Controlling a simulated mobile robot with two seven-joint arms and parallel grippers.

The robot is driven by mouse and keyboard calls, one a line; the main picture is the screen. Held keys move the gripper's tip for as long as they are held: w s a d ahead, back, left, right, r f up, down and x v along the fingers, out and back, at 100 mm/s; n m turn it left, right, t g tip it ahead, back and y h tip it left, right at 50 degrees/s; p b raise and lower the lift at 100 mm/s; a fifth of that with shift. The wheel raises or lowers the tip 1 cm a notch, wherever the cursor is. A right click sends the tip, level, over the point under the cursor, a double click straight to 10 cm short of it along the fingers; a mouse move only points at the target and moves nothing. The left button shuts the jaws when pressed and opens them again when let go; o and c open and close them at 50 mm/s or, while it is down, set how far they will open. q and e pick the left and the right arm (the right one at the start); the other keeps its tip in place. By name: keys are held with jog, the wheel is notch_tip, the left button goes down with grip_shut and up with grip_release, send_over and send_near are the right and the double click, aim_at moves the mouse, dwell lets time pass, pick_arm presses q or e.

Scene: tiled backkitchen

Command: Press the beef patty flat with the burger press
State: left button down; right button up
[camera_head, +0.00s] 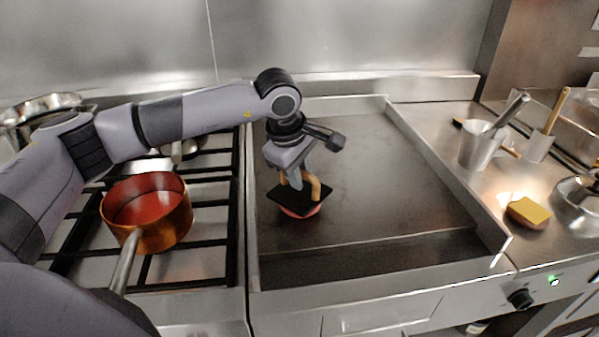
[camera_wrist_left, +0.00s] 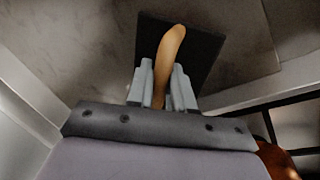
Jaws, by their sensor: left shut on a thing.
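The burger press is a dark square plate (camera_head: 287,201) with a tan wooden handle (camera_head: 317,188). My left gripper (camera_head: 294,178) is shut on that handle. In the left wrist view the handle (camera_wrist_left: 172,48) stands between the two grey fingers, over the dark plate (camera_wrist_left: 203,45). The beef patty (camera_head: 300,212) shows as a reddish rim under the plate, on the griddle (camera_head: 390,185). Most of the patty is hidden by the press. The plate looks to be on or just above the patty; I cannot tell if they touch. My right gripper is not in view.
An orange pot of red sauce (camera_head: 146,211) stands on the gas stove to the left. A raised metal rim (camera_head: 440,165) borders the griddle. A yellow sponge (camera_head: 529,211) and a metal utensil cup (camera_head: 480,145) stand on the right counter. The griddle's middle and right are clear.

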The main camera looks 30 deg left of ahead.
pick_arm(q)
jog(key=shift+f+b, duration=0.35)
jog(key=shift+b, duration=0.05)
dwell(0.5)
jog(key=shift+s+f, duration=0.15)
jog(key=shift+f, duration=0.2)
dwell(0.4)
jog(key=shift+w+r+p, duration=0.2)
jog(key=shift+r+p, duration=1.75)
jog(key=shift+r, duration=1.8)
jog(key=shift+s+d+f, duration=0.1)
